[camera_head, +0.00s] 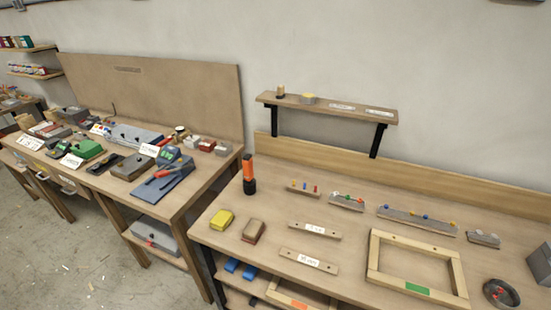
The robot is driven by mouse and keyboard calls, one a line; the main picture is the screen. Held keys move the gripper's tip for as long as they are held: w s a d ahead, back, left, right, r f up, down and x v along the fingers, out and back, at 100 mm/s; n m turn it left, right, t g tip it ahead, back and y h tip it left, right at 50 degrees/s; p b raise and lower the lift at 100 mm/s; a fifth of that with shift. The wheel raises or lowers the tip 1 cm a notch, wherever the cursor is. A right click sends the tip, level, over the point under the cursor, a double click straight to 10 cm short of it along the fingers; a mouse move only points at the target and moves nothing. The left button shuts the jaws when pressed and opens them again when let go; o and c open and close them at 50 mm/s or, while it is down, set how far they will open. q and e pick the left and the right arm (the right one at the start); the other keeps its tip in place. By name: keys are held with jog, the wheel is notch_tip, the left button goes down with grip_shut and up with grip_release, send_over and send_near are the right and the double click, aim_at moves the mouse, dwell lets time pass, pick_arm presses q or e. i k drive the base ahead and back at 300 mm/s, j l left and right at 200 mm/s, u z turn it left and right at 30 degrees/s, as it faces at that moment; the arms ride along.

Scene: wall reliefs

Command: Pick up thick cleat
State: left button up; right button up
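Two pale wooden strips with white labels, which look like cleats, lie on the right workbench (275,218). The farther strip (298,226) lies near the middle of the bench. The nearer strip (292,257) lies just in front of it and looks a little larger. The labels are too small to read for sure, so I cannot tell which strip is the thick cleat. Neither of my grippers shows in this view.
A wooden frame (374,262) lies right of the strips. A yellow block (221,220), a brown block (253,231) and an orange-black tool (249,175) stand to the left. Rails with coloured pegs (418,222) lie behind. A wall shelf (327,106) hangs above.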

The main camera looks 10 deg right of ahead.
aim_at(331, 234)
jog(key=i+j+z, duration=0.2)
jog(key=j, duration=0.15)
jog(key=i+j+z, duration=0.1)
jog(key=j+z, duration=0.15)
jog(key=i+j+z, duration=0.2)
jog(key=j, duration=0.3)
jog(key=k, duration=0.1)
